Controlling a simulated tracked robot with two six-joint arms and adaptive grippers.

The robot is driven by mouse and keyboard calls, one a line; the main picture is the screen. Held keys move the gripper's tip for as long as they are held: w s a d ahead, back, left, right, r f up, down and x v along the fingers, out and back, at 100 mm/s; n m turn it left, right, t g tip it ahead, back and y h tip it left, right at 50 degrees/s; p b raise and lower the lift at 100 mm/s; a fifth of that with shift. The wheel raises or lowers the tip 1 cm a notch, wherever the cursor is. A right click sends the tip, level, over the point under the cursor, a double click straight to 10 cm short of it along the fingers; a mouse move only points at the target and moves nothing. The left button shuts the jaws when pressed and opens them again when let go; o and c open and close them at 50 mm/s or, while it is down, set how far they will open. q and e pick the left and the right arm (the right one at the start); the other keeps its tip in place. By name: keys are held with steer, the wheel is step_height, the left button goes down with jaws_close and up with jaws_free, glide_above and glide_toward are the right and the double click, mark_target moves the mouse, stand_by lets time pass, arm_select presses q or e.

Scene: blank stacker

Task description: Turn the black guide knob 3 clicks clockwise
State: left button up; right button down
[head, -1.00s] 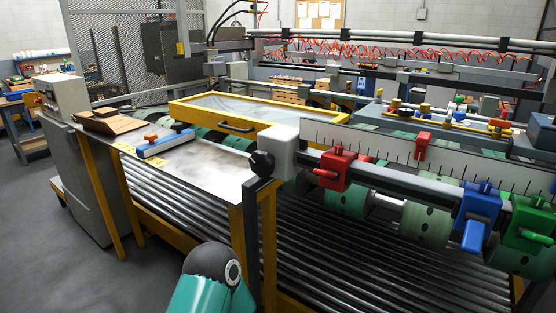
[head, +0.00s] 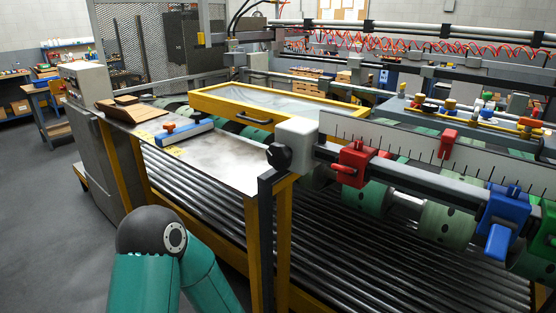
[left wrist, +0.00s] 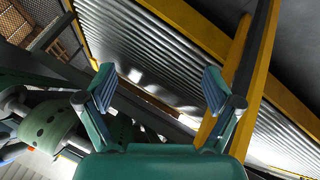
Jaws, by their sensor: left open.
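The black guide knob (head: 279,156) sits on the left end of a light grey block (head: 299,140) at the end of the guide rail in the head view. Nothing touches it there. My teal left arm shows at the bottom left of the head view, but its gripper is outside that view. In the left wrist view my left gripper (left wrist: 160,93) is open and empty, its two fingers wide apart. Rollers and a yellow frame lie beyond it. I cannot make out the knob in the left wrist view. My right gripper is in neither view.
A dark and yellow post (head: 267,235) stands below the knob. A metal plate (head: 215,165) lies left of it, with a blue bar (head: 184,137) on top. Red clamps (head: 353,164) and a blue clamp (head: 504,212) sit along the rail. Black rollers (head: 400,265) run underneath.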

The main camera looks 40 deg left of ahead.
arm_select(q)
steer(key=w+a+r+n+t+y, duration=0.1)
steer(key=w+a+r+t, duration=0.15)
steer(key=a+r, duration=0.35)
steer(key=w+a+r+t, duration=0.2)
steer(key=w+a+r, duration=0.1)
steer(key=r, duration=0.5)
steer(key=m+t, duration=0.3)
steer(key=t, duration=0.4)
glide_toward(275, 160)
steer(key=shift+y, duration=0.4)
steer(key=w, duration=0.3)
steer(key=w+d, duration=0.1)
steer(key=w, duration=0.6)
steer(key=shift+w+d+r+p, duration=0.2)
steer(key=shift+w+r+p, duration=0.05)
steer(key=shift+w+p, duration=0.15)
steer(key=shift+s, duration=0.1)
steer(key=shift+c, duration=0.2)
steer(key=c, duration=1.1)
